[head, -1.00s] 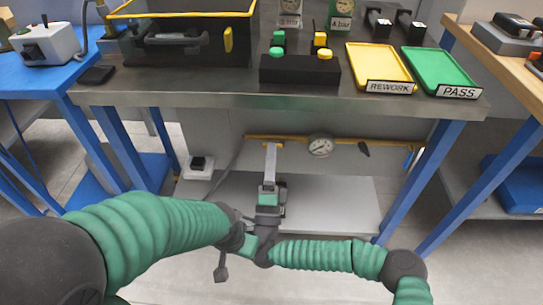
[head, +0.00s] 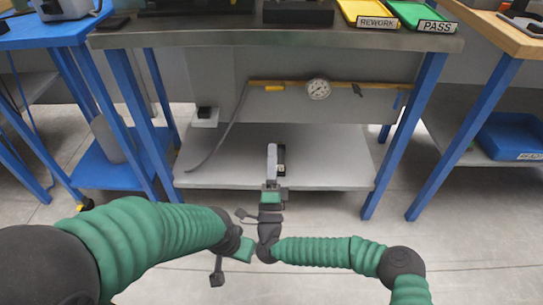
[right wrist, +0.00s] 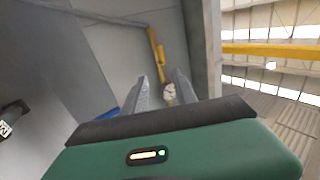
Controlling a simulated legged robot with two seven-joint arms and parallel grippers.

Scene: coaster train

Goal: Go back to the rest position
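My right gripper (head: 276,150) shows in the middle of the head view, pointing away from me in front of the lower shelf. In the right wrist view its two fingers (right wrist: 161,88) stand apart, with nothing held between them. My left arm comes in from the left and ends in dark and green wrist parts (head: 236,243) close to the right arm's wrist. The left fingers cannot be made out clearly there.
The steel workbench (head: 210,38) is ahead, with the yellow REWORK tray (head: 362,10) and green PASS tray (head: 422,12) on top. Below are a round gauge (head: 318,89) on a yellow pipe and a lower shelf (head: 330,165). Open floor lies in front.

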